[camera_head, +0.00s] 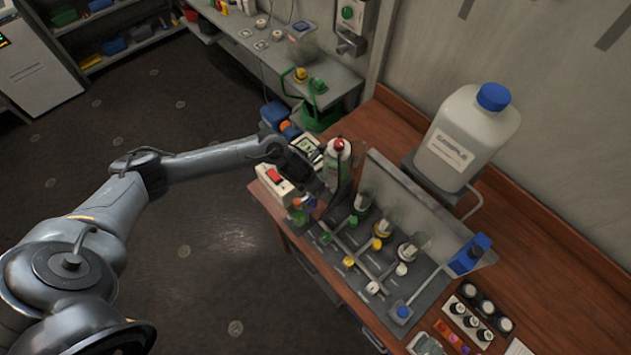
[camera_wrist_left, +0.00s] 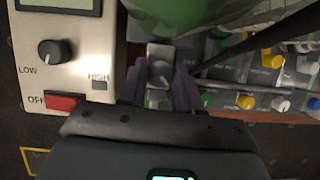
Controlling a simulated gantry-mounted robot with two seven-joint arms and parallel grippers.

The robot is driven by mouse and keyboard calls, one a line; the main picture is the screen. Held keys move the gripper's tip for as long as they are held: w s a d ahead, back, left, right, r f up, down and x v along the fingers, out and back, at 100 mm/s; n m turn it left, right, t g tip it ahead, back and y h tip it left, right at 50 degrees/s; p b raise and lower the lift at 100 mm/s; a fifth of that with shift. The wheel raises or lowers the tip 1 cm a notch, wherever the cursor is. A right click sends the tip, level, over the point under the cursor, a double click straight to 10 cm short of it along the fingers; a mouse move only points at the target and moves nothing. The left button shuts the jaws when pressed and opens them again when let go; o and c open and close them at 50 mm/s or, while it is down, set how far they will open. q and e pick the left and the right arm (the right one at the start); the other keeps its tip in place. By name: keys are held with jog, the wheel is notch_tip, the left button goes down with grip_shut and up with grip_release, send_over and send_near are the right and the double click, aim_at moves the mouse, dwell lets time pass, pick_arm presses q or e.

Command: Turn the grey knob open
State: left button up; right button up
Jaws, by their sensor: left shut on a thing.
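The grey knob (camera_wrist_left: 159,72) shows in the left wrist view between the two dark fingers of my left gripper (camera_wrist_left: 160,88). The gripper is shut on it. A light raised bar marks the knob's face. In the head view my left gripper (camera_head: 312,184) reaches the near left end of the workbench, beside a glass vessel with a red top (camera_head: 338,147). The gripper and vessel hide the grey knob there. My right gripper is not in view.
A white control box (camera_wrist_left: 75,60) with a black dial and red switch sits close left of the gripper. Coloured valve knobs (camera_head: 377,244) and flasks stand to the right. A large sample jug (camera_head: 462,135) stands behind a metal panel.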

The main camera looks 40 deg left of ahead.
pick_arm(q)
jog(key=n+y+p, duration=0.1)
jog(key=n, duration=0.1)
jog(key=n+p, duration=0.1)
jog(key=n, duration=0.1)
jog(key=shift+d+r+n+y, duration=0.2)
jog(key=shift+n+y, duration=0.1)
jog(key=shift+y, duration=0.1)
jog(key=n+y+p, duration=0.1)
jog(key=n+p, duration=0.1)
jog(key=n, duration=0.1)
jog(key=shift+d+g, duration=0.1)
jog(key=shift+g, duration=0.3)
jog(key=shift+f+n+y+p, duration=0.15)
jog(key=shift+n+y+p, duration=0.25)
jog(key=shift+n+p, duration=0.45)
jog(key=shift+n, duration=0.25)
jog(key=o, duration=0.7)
jog(key=shift+o, duration=0.2)
jog(key=p+v, duration=0.2)
jog(key=v, duration=0.8)
jog(key=shift+r+p, duration=0.35)
jog(key=shift+p, duration=0.05)
